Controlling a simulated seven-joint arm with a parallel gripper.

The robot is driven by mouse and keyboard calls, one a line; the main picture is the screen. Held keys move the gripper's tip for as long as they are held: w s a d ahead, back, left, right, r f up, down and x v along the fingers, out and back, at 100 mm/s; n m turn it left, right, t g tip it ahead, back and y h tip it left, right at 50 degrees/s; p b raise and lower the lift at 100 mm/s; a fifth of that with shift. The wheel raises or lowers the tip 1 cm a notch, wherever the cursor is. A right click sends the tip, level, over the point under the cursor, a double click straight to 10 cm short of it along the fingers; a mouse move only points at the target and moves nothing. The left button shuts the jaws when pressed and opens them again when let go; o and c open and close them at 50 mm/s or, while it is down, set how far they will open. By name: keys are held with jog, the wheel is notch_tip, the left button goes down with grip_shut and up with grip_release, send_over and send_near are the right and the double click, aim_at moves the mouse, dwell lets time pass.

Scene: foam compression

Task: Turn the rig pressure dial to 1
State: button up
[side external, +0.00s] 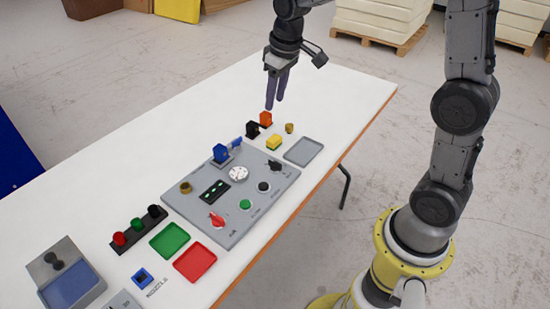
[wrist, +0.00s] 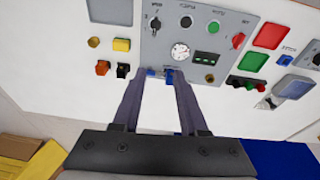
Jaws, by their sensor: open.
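A grey rig panel (side external: 178,204) lies on the white table. It carries a white round gauge (side external: 238,174), a black pointer knob (side external: 275,165) near its right end and a red pointer knob (side external: 217,219) near its front left. The labels are too small to read, so I cannot tell which knob is the pressure dial. In the wrist view the black knob (wrist: 155,22) is at the top and the red knob (wrist: 238,40) right of it. My gripper (side external: 275,104) is open and empty, above the table behind the panel, apart from both knobs.
A blue clamp-like part (side external: 220,154) stands at the panel's back edge. Orange (side external: 266,119), black (side external: 252,129) and yellow (side external: 274,142) blocks sit near my gripper. A grey tray (side external: 304,151) is to the right; green (side external: 170,240) and red (side external: 195,262) trays are left. The far right table is clear.

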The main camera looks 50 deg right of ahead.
jog(key=g, duration=0.2)
send_over(275, 162)
notch_tip(275, 162, down, 9)
jog(key=shift+m, duration=0.3)
notch_tip(275, 162, down, 14)
jog(key=shift+f, duration=0.15)
grip_shut()
